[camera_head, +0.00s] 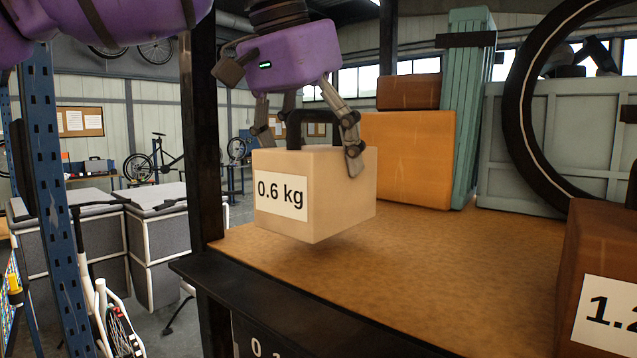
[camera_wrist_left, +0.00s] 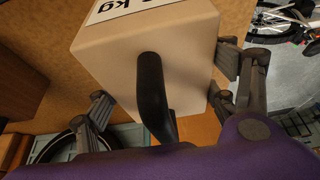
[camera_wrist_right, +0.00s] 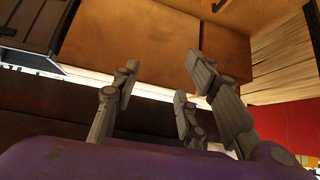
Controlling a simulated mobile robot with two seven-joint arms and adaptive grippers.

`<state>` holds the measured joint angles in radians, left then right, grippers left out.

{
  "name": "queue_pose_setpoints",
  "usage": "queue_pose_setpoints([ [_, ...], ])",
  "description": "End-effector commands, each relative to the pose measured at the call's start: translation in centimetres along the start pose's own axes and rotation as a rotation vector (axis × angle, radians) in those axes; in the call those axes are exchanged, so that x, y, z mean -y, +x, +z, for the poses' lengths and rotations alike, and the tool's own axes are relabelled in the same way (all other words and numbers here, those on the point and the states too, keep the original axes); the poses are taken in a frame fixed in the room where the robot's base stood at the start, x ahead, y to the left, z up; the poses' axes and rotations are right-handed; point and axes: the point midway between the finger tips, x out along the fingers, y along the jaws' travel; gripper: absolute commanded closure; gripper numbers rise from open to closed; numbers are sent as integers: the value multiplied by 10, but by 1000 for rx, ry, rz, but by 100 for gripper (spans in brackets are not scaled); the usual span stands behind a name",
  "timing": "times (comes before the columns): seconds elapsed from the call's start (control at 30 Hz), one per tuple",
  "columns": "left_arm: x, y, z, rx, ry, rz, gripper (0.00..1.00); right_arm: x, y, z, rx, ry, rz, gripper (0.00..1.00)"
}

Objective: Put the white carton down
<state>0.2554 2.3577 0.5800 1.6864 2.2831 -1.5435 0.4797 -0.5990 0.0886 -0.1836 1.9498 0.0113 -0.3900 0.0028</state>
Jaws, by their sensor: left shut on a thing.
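The white carton (camera_head: 330,205) is a cream box with a black handle on top and a "0.6 kg" label on its front. My left gripper (camera_head: 309,142) is shut on it from above, at the handle. The carton hangs level over the front left part of the brown shelf board (camera_head: 430,265), seemingly a little above it, with a shadow below. In the left wrist view the carton (camera_wrist_left: 185,35) and its handle lie between the fingers. My right gripper (camera_wrist_right: 165,85) is open and empty in the right wrist view; the head view does not show it.
An orange box (camera_head: 408,160) with a brown box (camera_head: 408,92) on it stands at the back. Teal crates (camera_head: 530,150) and a black tyre (camera_head: 518,110) are behind right. A brown box labelled "1.2" (camera_head: 590,240) stands at the right. A dark post (camera_head: 198,130) rises left. The middle board is clear.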

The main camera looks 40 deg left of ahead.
Motion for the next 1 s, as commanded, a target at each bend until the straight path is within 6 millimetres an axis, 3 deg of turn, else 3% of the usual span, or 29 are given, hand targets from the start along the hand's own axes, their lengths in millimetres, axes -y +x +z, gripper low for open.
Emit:
queue_pose_setpoints([
  [0.3,2,33,9,-5,0,0,72,0,-1,-7,-11,0,0,60],
  [0.67,2,37,10,-4,0,0,72,1,-1,-5,-6,0,-1,60],
  [0.7,3,38,11,-1,-1,0,21,1,-1,-4,-5,0,-1,60],
  [0.83,3,38,11,0,-1,0,4,0,-2,-3,-3,1,-1,60],
  [1.0,3,38,11,0,-1,0,4,0,-2,-2,-1,1,-1,60],
])
